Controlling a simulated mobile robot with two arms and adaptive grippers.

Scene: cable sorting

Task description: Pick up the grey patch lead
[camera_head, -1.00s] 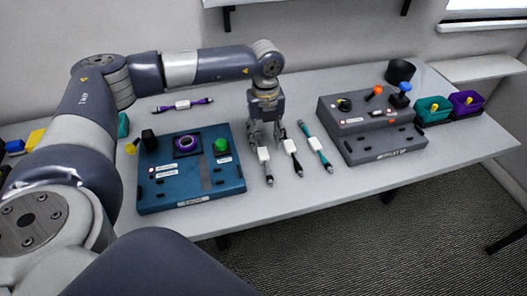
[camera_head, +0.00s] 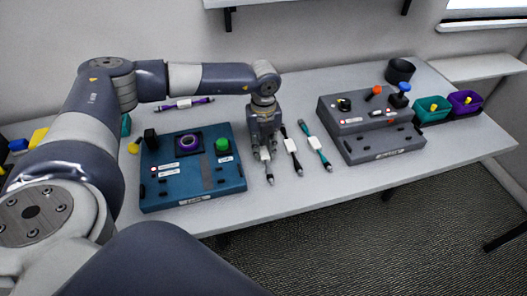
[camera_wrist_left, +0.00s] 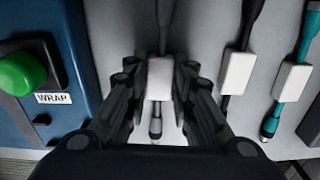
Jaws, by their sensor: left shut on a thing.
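The grey patch lead (camera_head: 268,176) lies on the table just right of the blue-teal panel, with a white block at its middle. My left gripper (camera_head: 264,152) is over it, pointing down. In the left wrist view the gripper (camera_wrist_left: 160,88) has its fingers on both sides of the lead's white block (camera_wrist_left: 159,78), shut on it. The lead's grey plug end (camera_wrist_left: 156,126) shows below the fingers. The lead appears to be still at table level. My right gripper is not in view.
A black lead (camera_head: 291,155) and a teal lead (camera_head: 317,146) lie close to the right. The blue-teal panel (camera_head: 190,198) is close on the left, the grey panel (camera_head: 385,152) farther right. A purple lead (camera_head: 184,104) lies behind. Teal (camera_head: 432,117) and purple (camera_head: 467,112) bins stand at far right.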

